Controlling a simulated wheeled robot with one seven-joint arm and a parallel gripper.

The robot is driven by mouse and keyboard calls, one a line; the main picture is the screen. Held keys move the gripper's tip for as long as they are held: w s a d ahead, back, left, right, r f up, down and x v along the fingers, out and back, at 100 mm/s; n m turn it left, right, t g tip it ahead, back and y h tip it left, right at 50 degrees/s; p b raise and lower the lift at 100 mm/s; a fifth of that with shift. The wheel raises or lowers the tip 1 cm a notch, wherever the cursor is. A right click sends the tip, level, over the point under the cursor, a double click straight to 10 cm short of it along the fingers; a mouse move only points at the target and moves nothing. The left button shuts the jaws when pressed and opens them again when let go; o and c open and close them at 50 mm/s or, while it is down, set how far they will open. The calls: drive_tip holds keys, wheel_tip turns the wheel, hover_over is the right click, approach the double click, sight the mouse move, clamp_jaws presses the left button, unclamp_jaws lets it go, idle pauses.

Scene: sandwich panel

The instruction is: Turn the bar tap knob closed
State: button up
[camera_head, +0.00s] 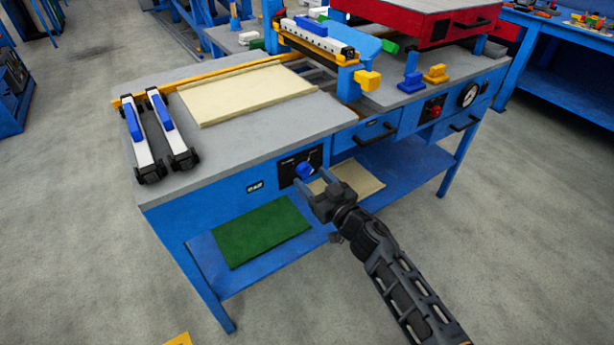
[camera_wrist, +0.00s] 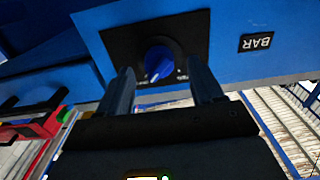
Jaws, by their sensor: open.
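The bar tap knob (camera_head: 305,169) is a round blue knob with a white pointer mark, set on a black plate on the blue front of the bench. In the wrist view the knob (camera_wrist: 158,62) sits between and just beyond the two fingers, and the black plate (camera_wrist: 120,45) shows around it. A "BAR" label (camera_wrist: 262,42) is beside the plate. My gripper (camera_head: 313,183) is open in front of the knob, and in the wrist view its fingers (camera_wrist: 160,88) stand apart on either side of the knob. I cannot tell whether either finger touches it.
The bench top (camera_head: 260,140) overhangs just above the knob. A lower shelf (camera_head: 290,245) carries a green sheet (camera_head: 262,232) and a beige sheet (camera_head: 350,178). A drawer handle (camera_head: 375,134) sticks out to the right.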

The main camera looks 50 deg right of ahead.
sight(305, 171)
drive_tip(key=shift+x, duration=1.15)
drive_tip(key=shift+d, duration=0.1)
drive_tip(key=shift+c, duration=0.4)
drive_tip(key=c, duration=1)
drive_tip(key=shift+o, duration=0.2)
